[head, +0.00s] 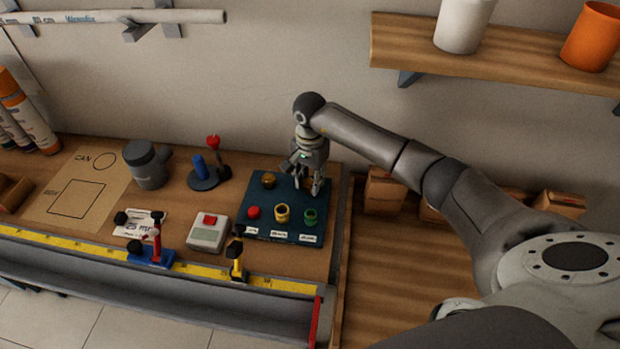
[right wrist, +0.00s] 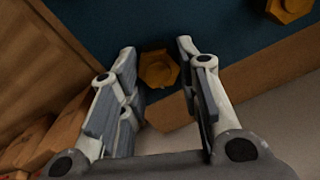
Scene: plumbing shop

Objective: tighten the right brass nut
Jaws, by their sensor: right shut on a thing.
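The dark blue board (head: 292,197) lies at the right end of the workbench. The left brass nut (head: 268,180) shows on its far side and is partly cut off at the top right of the right wrist view (right wrist: 290,9). My right gripper (head: 306,184) points down over the board's far right part. In the right wrist view, the right brass nut (right wrist: 158,69) lies between the fingertips (right wrist: 158,52), and the gripper is shut on it. In the head view the gripper hides this nut. My left gripper is not in view.
A grey box with a red button (head: 208,232) and a yellow-black clamp (head: 237,256) stand close by. Cardboard boxes (head: 384,190) stand right of the bench.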

